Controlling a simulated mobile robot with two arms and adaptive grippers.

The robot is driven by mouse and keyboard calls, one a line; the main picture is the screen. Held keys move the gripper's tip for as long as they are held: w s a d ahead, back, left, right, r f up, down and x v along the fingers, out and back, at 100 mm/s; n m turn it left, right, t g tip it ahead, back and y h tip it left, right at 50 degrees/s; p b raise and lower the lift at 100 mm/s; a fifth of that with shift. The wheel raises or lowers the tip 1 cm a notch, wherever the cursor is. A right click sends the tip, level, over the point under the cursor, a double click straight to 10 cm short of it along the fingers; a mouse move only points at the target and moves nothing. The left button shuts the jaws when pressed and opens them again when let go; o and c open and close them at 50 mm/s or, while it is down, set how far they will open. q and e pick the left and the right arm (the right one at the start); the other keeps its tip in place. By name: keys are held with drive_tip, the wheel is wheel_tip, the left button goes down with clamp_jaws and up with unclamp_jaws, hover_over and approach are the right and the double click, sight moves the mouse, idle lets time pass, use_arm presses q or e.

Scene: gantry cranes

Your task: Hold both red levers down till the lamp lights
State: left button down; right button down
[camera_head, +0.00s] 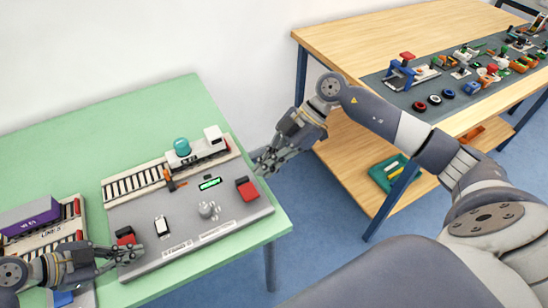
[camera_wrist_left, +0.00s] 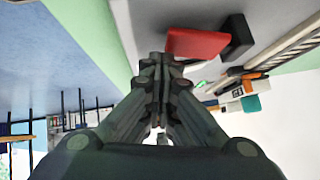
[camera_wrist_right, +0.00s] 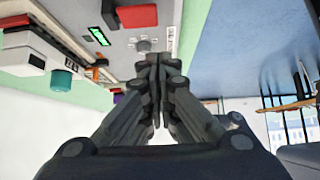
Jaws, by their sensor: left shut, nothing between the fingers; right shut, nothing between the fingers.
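The left red lever (camera_head: 127,240) sits on a black base at the front left of a grey panel (camera_head: 185,216). My left gripper (camera_head: 138,254) is shut and empty close by its front side; in the left wrist view the red lever (camera_wrist_left: 195,43) shows just past the fingertips. Whether they touch is unclear. The right red lever (camera_head: 248,191) is at the panel's right end. My right gripper (camera_head: 260,168) is shut and empty, behind and right of it, seemingly apart. A teal dome (camera_head: 181,146), perhaps the lamp, tops a white box behind the panel; it looks unlit.
A model track (camera_head: 135,184) and white wagon (camera_head: 196,151) lie behind. A purple container (camera_head: 30,216) is at left. A wooden workbench (camera_head: 360,40) stands at right.

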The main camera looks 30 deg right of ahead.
sight(249, 192)
drive_tip(key=a+f, duration=0.1)
drive_tip(key=f, duration=0.1)
drive_tip(key=a+f, duration=0.1)
drive_tip(key=f, duration=0.1)
drive_tip(key=a+f, duration=0.1)
drive_tip(key=f, duration=0.1)
drive_tip(key=shift+a+f, duration=0.15)
drive_tip(key=shift+a, duration=0.1)
drive_tip(key=shift+f, duration=0.5)
